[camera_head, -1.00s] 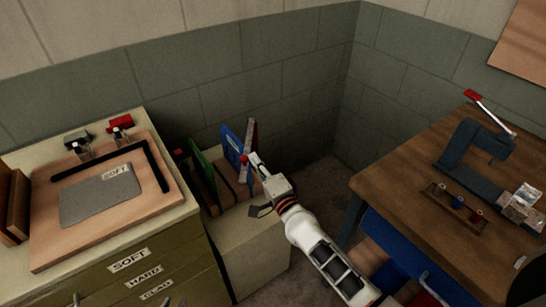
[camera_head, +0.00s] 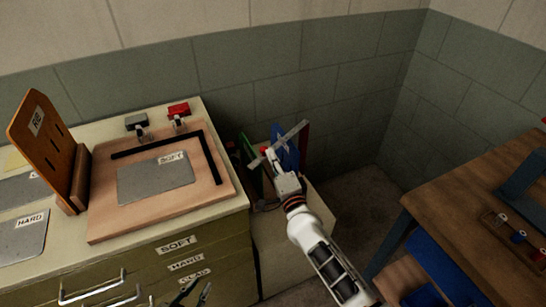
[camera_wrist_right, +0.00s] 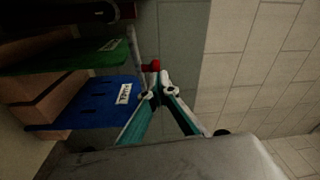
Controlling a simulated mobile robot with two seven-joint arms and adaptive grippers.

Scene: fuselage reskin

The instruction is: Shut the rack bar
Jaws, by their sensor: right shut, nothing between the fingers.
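The rack bar (camera_head: 291,134) is a pale grey strip. In the head view it lies tilted across the upright boards, its right end higher. A red knob (camera_wrist_right: 151,66) shows beside it in the wrist view. My right gripper (camera_head: 269,154) is at the bar's lower left part. Its fingertips (camera_wrist_right: 159,92) are together with nothing between them, close to the bar and knob; whether they touch is unclear. The rack holds a green board (camera_wrist_right: 80,57) and a blue board (camera_wrist_right: 85,105) with a label. My left gripper (camera_head: 197,287) barely shows at the bottom edge.
The cabinet top (camera_head: 225,210) left of the rack carries a wooden board with a grey SOFT sheet (camera_head: 150,181), clamps and a brown RIB board (camera_head: 42,140). A wooden table (camera_head: 470,195) stands at right. Bare floor lies between.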

